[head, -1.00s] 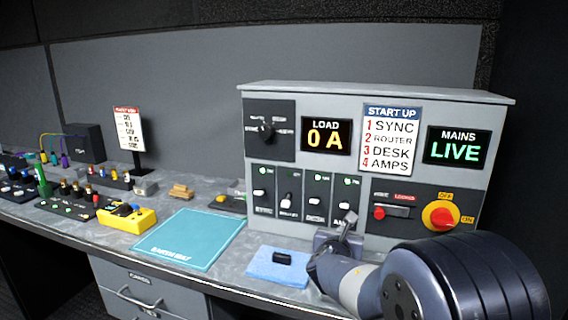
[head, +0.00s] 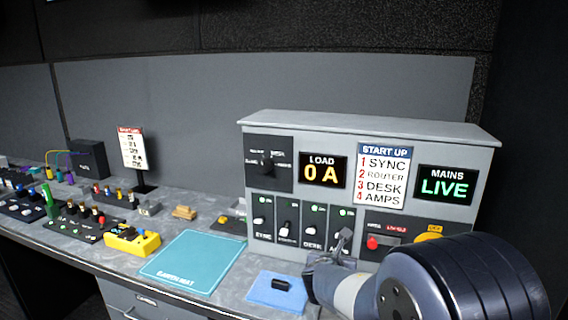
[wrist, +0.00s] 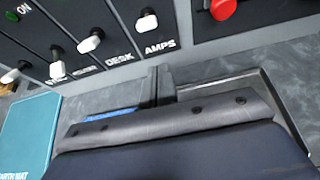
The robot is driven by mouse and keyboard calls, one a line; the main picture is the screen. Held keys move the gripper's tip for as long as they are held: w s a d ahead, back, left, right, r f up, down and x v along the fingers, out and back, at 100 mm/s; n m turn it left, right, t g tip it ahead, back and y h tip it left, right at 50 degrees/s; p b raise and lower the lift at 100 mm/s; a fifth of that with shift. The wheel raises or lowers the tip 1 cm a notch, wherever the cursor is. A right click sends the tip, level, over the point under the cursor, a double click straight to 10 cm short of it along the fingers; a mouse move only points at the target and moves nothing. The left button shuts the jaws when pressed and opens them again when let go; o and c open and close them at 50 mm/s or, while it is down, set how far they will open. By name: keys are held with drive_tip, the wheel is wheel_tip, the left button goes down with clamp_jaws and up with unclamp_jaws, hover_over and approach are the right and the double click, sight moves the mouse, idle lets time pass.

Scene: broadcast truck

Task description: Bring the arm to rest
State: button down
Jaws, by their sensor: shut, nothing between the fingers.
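My gripper (head: 343,240) is in front of the grey power panel (head: 375,122), near its lower breaker row. Its fingers are together and hold nothing. In the wrist view the closed fingers (wrist: 165,85) point at the panel's foot, below the breaker switches marked DESK and AMPS (wrist: 146,20). My arm covers the lower right of the panel and part of the rotary switch (head: 428,237). The panel's displays read LOAD 0 A (head: 323,171) and MAINS LIVE (head: 446,185).
A teal mat (head: 195,262), a yellow meter (head: 130,239) and patch boxes (head: 85,221) are further left on the grey bench. A red knob (wrist: 222,9) is close by.

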drive_tip(key=s+a+r, duration=0.2)
drive_tip(key=s+r, duration=0.2)
drive_tip(key=s, duration=0.1)
drive_tip(key=w+d+f+b, duration=0.1)
drive_tip(key=w+f+b, duration=0.1)
drive_tip(key=b, duration=0.1)
drive_tip(key=w+d+f+t+b, duration=0.1)
drive_tip(key=w+f+b, duration=0.2)
drive_tip(key=w+d+f+t+h+b, duration=0.1)
drive_tip(key=w+f+b, duration=0.2)
drive_tip(key=b, duration=0.1)
drive_tip(key=shift+w+d+f, duration=0.15)
drive_tip(key=shift+d, duration=0.15)
drive_tip(key=w+f+t+b, duration=0.1)
drive_tip(key=b, duration=0.3)
drive_tip(key=w+f+t+b, duration=0.1)
drive_tip(key=t+b, duration=0.1)
drive_tip(key=b, duration=0.2)
drive_tip(key=shift+f+h, duration=0.25)
drive_tip(key=shift+h, duration=0.05)
drive_tip(key=v, duration=0.9)
drive_tip(key=shift+r, duration=0.4)
drive_tip(key=shift+s, duration=0.25)
drive_tip(key=shift+d, duration=0.1)
